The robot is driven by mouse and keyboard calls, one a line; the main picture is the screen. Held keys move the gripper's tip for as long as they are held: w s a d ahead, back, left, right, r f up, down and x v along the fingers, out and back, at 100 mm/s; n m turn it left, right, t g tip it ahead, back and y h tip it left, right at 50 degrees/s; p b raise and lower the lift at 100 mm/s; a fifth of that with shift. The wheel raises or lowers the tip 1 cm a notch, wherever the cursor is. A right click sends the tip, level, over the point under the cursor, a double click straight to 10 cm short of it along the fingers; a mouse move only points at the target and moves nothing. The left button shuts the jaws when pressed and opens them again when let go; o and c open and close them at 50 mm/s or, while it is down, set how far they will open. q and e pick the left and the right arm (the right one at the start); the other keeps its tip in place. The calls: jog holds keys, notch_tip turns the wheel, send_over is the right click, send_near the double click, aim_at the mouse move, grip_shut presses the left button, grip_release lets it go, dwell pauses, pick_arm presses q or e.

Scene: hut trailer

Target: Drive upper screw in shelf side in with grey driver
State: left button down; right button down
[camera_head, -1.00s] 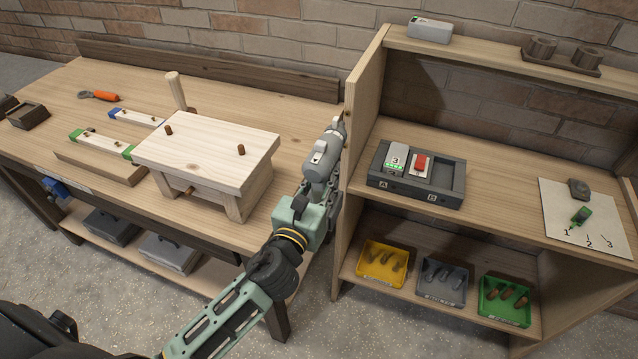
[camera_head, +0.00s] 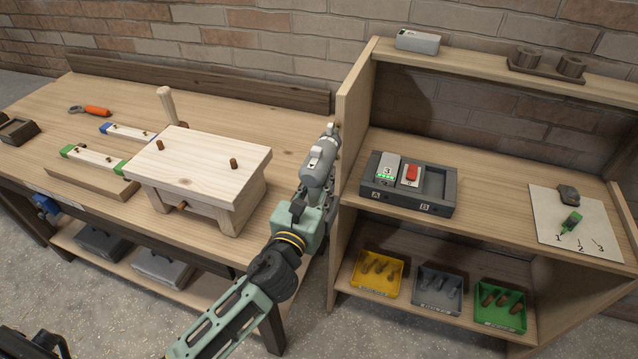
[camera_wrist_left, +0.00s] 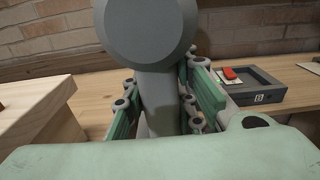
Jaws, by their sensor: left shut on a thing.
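My left gripper (camera_head: 317,207) is shut on the grey driver (camera_head: 319,162), a grey power driver. In the left wrist view the driver's grey body (camera_wrist_left: 155,90) stands between the green finger pads. The driver's tip is at the left side panel of the shelf (camera_head: 352,125), near its upper front edge. The upper screw is hidden behind or at the driver's tip; I cannot tell how far in it sits. I cannot tell for sure whether the tip touches it. My right gripper is not in view.
The workbench on the left carries a small wooden stool (camera_head: 198,165), boards with coloured ends (camera_head: 95,159) and an orange-handled tool (camera_head: 92,111). The shelf holds a grey charger tray (camera_head: 433,190), a paper with a green item (camera_head: 571,222), and coloured bins (camera_head: 376,274) below.

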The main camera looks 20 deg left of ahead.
pick_arm(q)
jog(key=shift+w+r, duration=0.25)
jog(key=shift+w, duration=0.4)
jog(key=shift+w+r, duration=0.1)
jog(key=shift+w, duration=0.45)
dwell(1.4)
jog(key=shift+s+p, duration=0.1)
jog(key=shift+p, duration=0.2)
